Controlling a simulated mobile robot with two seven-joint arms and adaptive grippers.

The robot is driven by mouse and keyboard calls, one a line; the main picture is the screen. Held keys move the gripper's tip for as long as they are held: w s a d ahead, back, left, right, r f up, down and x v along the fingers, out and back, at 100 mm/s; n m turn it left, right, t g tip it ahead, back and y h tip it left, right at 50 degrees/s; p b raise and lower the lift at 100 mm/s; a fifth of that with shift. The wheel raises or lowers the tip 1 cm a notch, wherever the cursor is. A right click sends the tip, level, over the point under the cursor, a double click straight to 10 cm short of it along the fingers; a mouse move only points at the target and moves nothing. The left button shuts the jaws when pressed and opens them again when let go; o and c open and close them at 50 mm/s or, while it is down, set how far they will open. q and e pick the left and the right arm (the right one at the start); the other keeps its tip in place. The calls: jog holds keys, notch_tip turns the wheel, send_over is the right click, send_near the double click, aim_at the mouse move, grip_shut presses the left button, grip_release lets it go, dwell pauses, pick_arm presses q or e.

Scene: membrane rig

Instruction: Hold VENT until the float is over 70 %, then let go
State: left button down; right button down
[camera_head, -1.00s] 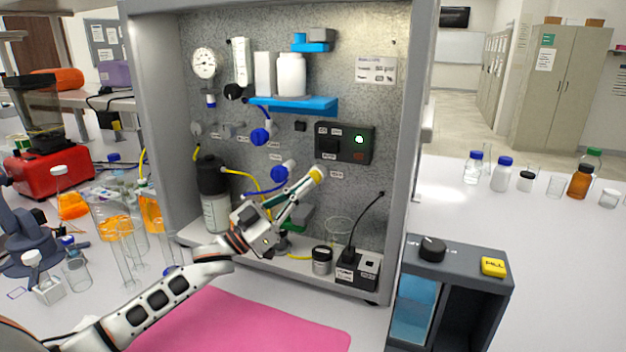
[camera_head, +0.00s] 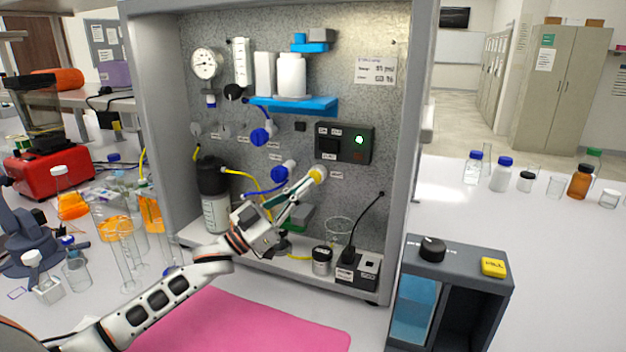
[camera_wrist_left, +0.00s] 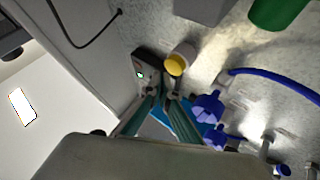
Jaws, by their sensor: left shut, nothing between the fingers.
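A yellow-faced round button (camera_head: 319,173) with a pale collar sits on the metal panel below the black switch box; its label is too small to read, so I cannot confirm it is VENT. The button also shows in the wrist view (camera_wrist_left: 176,65). My left gripper (camera_head: 313,182) is shut and empty, its fingertips at the button's face. In the wrist view the fingertips (camera_wrist_left: 165,92) are close to it; contact is not clear. A clear upright tube (camera_head: 241,62), perhaps holding the float, is at the panel's upper left; its level cannot be read. My right gripper is not in view.
Blue valve knobs (camera_head: 284,171) and a blue shelf (camera_head: 310,104) stick out near my arm. The switch box (camera_head: 345,143) has a lit green lamp. A beaker, a jar and a black-corded box (camera_head: 358,268) stand on the ledge below. A pink mat (camera_head: 240,322) lies in front.

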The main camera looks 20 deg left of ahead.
pick_arm(q)
jog(key=shift+w, duration=0.1)
jog(key=shift+w, duration=0.3)
jog(key=shift+w, duration=0.55)
dwell(2.1)
jog(key=shift+s, duration=0.2)
jog(key=shift+s+p, duration=0.55)
jog(key=shift+s, duration=0.2)
jog(key=s+p, duration=0.2)
jog(key=s, duration=0.3)
jog(key=shift+d+p, duration=0.15)
jog(key=shift+p, duration=0.15)
